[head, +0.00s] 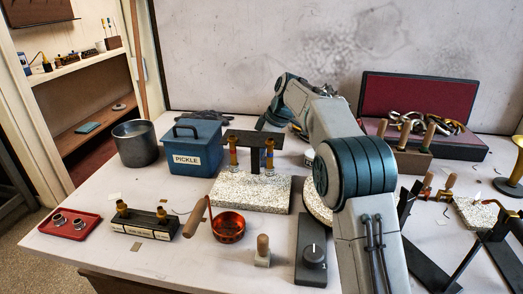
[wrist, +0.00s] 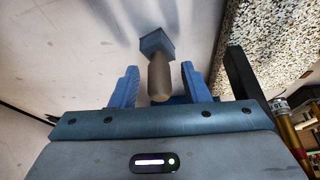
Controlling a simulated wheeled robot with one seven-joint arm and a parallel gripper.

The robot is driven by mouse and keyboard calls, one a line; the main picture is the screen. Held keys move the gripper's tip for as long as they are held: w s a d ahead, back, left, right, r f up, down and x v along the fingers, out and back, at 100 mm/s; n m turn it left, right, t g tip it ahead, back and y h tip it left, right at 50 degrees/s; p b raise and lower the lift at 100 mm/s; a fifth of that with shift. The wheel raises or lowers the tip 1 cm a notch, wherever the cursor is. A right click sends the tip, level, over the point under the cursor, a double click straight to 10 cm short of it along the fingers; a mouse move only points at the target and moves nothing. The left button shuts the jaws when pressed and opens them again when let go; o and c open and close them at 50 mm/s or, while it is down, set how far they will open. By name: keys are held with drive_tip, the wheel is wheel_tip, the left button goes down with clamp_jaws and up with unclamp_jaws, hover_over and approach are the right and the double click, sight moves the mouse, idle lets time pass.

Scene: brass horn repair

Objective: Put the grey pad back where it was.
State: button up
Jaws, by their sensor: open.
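In the wrist view my gripper (wrist: 159,73) is open, with one blue finger on each side of a tan peg-like handle (wrist: 159,80). A gap shows on both sides of the handle. The handle ends in a small blue-grey block (wrist: 156,43), which looks like the grey pad, against the pale table surface. I cannot tell whether the block touches the table. In the head view my arm reaches to the back of the table, and the gripper and this block are hidden behind the dark T-shaped stand (head: 254,140) and my arm.
A speckled slab (head: 247,195) carries the stand; speckled stone also shows in the wrist view (wrist: 255,25). A blue PICKLE box (head: 195,150) and grey pot (head: 136,146) stand left. A pale block with a wooden peg (head: 262,252), copper pan (head: 229,228) and dial box (head: 312,255) are in front.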

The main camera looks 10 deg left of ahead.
drive_tip(key=p+v, duration=0.3)
drive_tip(key=v, duration=0.9)
drive_tip(key=s+d+r+m+t+h+p, duration=0.1)
drive_tip(key=s+d+r+m+p, duration=0.25)
drive_tip(key=s+d, duration=0.3)
drive_tip(key=s+d+r+m+t+h+p, duration=0.1)
drive_tip(key=s+d+r+m+p, duration=0.2)
drive_tip(key=s+d+m+p, duration=0.25)
drive_tip(key=s+d+f+m+p, duration=0.1)
drive_tip(key=s+d+m, duration=0.1)
drive_tip(key=s, duration=0.5)
drive_tip(key=s+d+f+m+h+p, duration=0.1)
drive_tip(key=s+d+f+m+p, duration=0.1)
drive_tip(key=s+d, duration=0.3)
drive_tip(key=s+d+f+m+h+p, duration=0.1)
drive_tip(key=s+d+m, duration=0.2)
drive_tip(key=s, duration=0.8)
drive_tip(key=shift+d+f+m+t+p, duration=0.15)
drive_tip(key=shift+f+m+t+p, duration=0.2)
drive_tip(key=shift+m, duration=0.25)
